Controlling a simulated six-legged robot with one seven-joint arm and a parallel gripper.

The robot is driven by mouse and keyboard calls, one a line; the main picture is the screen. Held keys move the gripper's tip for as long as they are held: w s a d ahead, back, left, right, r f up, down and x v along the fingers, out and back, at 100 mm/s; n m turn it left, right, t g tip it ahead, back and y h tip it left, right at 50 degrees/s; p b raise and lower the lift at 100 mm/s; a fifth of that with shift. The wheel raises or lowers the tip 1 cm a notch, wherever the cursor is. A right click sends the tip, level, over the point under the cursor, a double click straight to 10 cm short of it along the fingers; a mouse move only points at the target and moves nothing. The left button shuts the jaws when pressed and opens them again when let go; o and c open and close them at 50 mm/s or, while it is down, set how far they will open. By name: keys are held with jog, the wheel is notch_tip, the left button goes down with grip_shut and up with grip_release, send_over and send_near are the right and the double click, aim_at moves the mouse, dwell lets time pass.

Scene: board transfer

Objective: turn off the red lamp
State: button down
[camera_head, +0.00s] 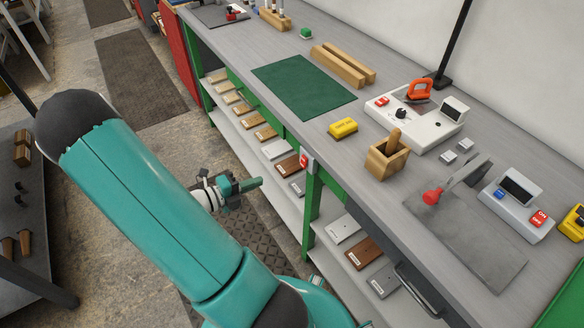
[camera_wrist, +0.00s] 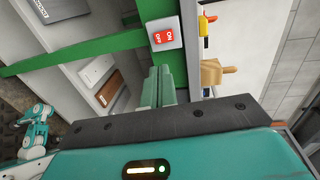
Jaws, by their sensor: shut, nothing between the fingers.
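A red switch (camera_head: 306,162) on a white plate is mounted on the green frame at the front of the workbench. In the wrist view the same red rocker (camera_wrist: 164,36), marked ON and OFF, is just beyond my fingertips. My gripper (camera_head: 258,182) is shut and empty, left of the switch in the head view, with a gap between them. In the wrist view my closed green fingers (camera_wrist: 160,82) point toward the switch plate and appear apart from it. I cannot make out a lit red lamp in either view.
Another red ON/OFF switch (camera_head: 538,218) is on a grey-white box at the bench's right. A black post (camera_head: 455,45) stands at the back. Shelves below hold several small boards. A wooden holder (camera_head: 387,160) and yellow block (camera_head: 343,128) are on the bench.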

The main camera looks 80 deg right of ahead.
aim_at(302, 166)
jog(key=shift+d, duration=0.1)
jog(key=x, duration=1.3)
jog(key=shift+s+d, duration=0.25)
jog(key=shift+d, duration=0.1)
jog(key=shift+s+f, duration=0.1)
jog(key=shift+f, duration=0.05)
jog(key=shift+s+d+f+g+h, duration=0.2)
jog(key=shift+d+f+g+h, duration=0.1)
jog(key=shift+g+h, duration=0.35)
jog(key=shift+s+r, duration=0.1)
jog(key=shift+r, duration=0.1)
jog(key=shift+w+a+f, duration=0.2)
jog(key=shift+w+a, duration=0.05)
jog(key=shift+w, duration=0.05)
jog(key=f+v, duration=0.2)
jog(key=v, duration=1.1)
jog(key=shift+w+a, duration=0.15)
jog(key=shift+a, duration=0.2)
jog(key=shift+f+t, duration=0.1)
jog(key=shift+t, duration=0.15)
